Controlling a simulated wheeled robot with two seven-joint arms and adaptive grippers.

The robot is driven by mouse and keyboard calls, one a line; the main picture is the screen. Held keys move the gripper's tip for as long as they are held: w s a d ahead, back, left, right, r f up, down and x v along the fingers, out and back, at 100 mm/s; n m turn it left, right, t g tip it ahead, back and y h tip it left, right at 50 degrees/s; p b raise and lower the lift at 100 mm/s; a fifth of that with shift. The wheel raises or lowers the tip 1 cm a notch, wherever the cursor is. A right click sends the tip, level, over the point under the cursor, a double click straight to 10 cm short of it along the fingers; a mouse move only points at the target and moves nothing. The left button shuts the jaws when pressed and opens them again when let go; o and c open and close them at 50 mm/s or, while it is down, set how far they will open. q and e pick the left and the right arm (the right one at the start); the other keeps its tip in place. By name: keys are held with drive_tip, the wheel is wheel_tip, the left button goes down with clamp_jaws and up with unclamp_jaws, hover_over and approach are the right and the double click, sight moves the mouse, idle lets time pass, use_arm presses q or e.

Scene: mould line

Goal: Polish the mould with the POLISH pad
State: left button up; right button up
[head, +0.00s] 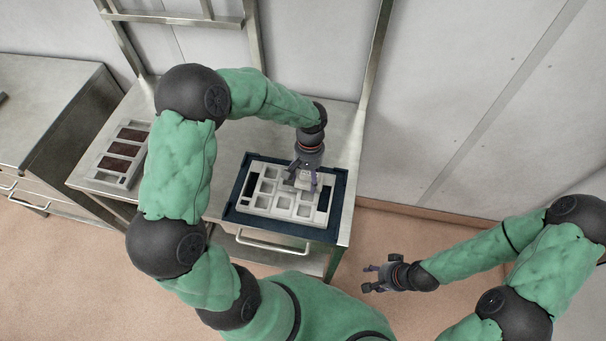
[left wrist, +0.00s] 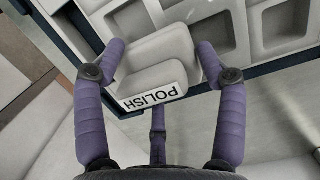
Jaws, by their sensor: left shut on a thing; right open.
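The mould (head: 281,205) is a pale grey tray with several square hollows. It lies on a dark blue mat (head: 234,212) on the metal table. My left gripper (head: 303,182) is over the right part of the mould, shut on the POLISH pad (left wrist: 152,84). The pad is a pale block with a white POLISH label (left wrist: 152,98) in the left wrist view. It is at the mould (left wrist: 215,30); I cannot tell whether it touches it. My right gripper (head: 372,279) is open and empty, out over the floor at the right of the table.
A grey tray with dark red-brown pads or inserts (head: 122,155) lies on the left of the metal table (head: 340,190). A metal cabinet (head: 45,110) stands at the far left. Metal uprights (head: 377,50) rise at the table's back. The floor (head: 410,230) at the right is clear.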

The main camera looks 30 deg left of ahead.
sight(298, 174)
use_arm(q)
drive_tip(key=shift+s, duration=0.1)
drive_tip(key=shift+s+a+r, duration=0.1)
drive_tip(key=shift+s+a, duration=0.05)
drive_tip(key=shift+a, duration=0.6)
drive_tip(key=shift+s+a, duration=0.15)
drive_tip(key=shift+a, duration=0.55)
drive_tip(key=shift+s+a+f, duration=0.1)
drive_tip(key=shift+s+a, duration=0.15)
drive_tip(key=shift+a, duration=0.7)
drive_tip(key=shift+s+a+f, duration=0.1)
drive_tip(key=shift+s+a, duration=0.2)
drive_tip(key=shift+a, duration=0.7)
drive_tip(key=shift+s+a, duration=0.25)
drive_tip(key=shift+a, duration=0.7)
drive_tip(key=shift+s+a+r, duration=0.1)
drive_tip(key=shift+s+a, duration=0.1)
drive_tip(key=shift+a, duration=0.55)
drive_tip(key=shift+s+a, duration=0.2)
drive_tip(key=shift+a, duration=0.5)
drive_tip(key=shift+s, duration=0.1)
drive_tip(key=shift+s+d+r+p, duration=0.1)
drive_tip(key=shift+s+d+p, duration=0.1)
drive_tip(key=shift+s, duration=0.4)
drive_tip(key=shift+s+d+r+p, duration=0.1)
drive_tip(key=shift+s+d+p, duration=0.05)
drive_tip(key=shift+s, duration=0.45)
drive_tip(key=shift+s+f, duration=0.1)
drive_tip(key=shift+s, duration=0.05)
